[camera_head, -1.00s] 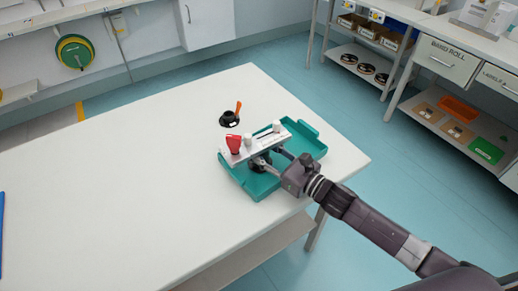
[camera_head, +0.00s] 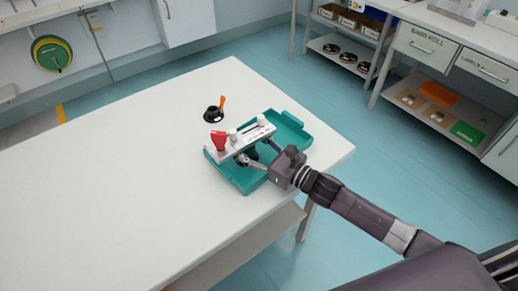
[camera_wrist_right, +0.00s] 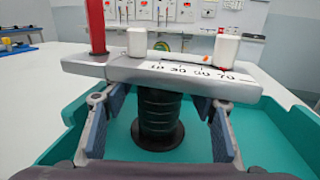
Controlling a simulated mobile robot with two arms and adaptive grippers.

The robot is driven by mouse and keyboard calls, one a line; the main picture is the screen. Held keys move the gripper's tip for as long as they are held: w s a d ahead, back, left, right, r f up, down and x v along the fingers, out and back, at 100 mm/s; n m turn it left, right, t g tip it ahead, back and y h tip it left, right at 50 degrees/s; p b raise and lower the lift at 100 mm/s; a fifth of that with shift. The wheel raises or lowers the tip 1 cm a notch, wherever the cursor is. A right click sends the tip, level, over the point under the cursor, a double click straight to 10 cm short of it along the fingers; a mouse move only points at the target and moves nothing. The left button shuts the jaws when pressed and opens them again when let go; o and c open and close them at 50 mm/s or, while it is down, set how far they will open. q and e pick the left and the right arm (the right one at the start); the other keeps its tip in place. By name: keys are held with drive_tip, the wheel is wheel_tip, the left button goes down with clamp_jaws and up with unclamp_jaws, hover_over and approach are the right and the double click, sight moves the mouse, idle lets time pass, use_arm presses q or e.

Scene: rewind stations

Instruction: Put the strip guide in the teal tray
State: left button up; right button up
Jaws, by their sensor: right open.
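The strip guide (camera_head: 252,135) is a pale grey bar with a printed scale, two white posts and a red upright piece. It sits level across the teal tray (camera_head: 296,132). In the right wrist view the strip guide (camera_wrist_right: 165,75) rests above a black ribbed stem with a round foot (camera_wrist_right: 158,118), which stands over the tray floor. My right gripper (camera_head: 254,158) reaches in low from the right. In the wrist view its fingers (camera_wrist_right: 158,103) are open, one on each side of the stem with visible gaps. My left gripper is not in view.
A black round piece with an orange handle (camera_head: 214,112) stands on the white table (camera_head: 110,170) behind the tray. The table's left part is clear. The tray lies near the table's right edge. Shelves with drawers (camera_head: 425,50) and bins stand across the floor.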

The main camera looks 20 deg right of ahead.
drive_tip(key=p+v, duration=0.1)
drive_tip(key=v, duration=1.1)
drive_tip(key=shift+r, duration=0.1)
drive_tip(key=shift+s, duration=0.1)
